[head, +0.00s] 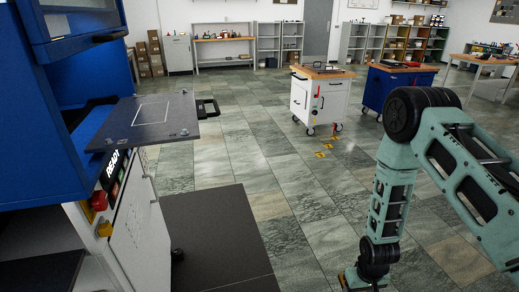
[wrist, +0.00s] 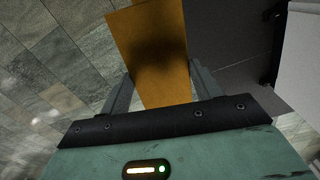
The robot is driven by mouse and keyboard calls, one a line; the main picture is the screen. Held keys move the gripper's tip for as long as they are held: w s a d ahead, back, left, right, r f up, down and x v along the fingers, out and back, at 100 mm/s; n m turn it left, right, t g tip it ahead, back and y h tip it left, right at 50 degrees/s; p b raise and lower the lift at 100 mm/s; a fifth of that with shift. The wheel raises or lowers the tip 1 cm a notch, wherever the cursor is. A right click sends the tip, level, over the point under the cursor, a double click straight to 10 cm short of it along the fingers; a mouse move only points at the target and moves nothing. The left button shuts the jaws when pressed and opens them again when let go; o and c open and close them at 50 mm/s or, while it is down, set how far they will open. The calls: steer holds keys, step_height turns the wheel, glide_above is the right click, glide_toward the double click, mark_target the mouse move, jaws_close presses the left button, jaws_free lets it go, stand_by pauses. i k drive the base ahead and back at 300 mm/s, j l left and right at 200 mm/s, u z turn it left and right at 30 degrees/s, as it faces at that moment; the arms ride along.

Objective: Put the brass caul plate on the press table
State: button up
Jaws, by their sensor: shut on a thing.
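The brass caul plate (wrist: 148,45) is a flat brass-coloured sheet in the wrist view, with its far end cut off by the top edge. My gripper (wrist: 155,85) is shut on its near end, one finger at each side. In the head view my gripper is at the bottom edge, mostly cut off. The press table (head: 155,118) is a dark flat plate with a white outlined rectangle, sticking out of the blue press (head: 60,90) at the left. No plate lies on it. My gripper is right of the table and lower.
A black handle (head: 207,108) juts from the table's right side. A red button (head: 99,200) and a yellow one sit on the press front below. A dark mat (head: 220,235) covers the floor there. White (head: 320,98) and blue (head: 395,85) carts stand farther back; open floor lies between.

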mark_target(151, 112)
steer(key=i+l+z, duration=0.15)
steer(key=i, duration=0.35)
steer(key=i+l+z, duration=0.2)
steer(key=i, duration=0.3)
steer(key=i+u, duration=0.35)
steer(key=u, duration=0.15)
steer(key=i+l+u, duration=0.25)
steer(key=u, duration=0.2)
steer(key=i+l+u, duration=0.3)
steer(key=u, duration=0.2)
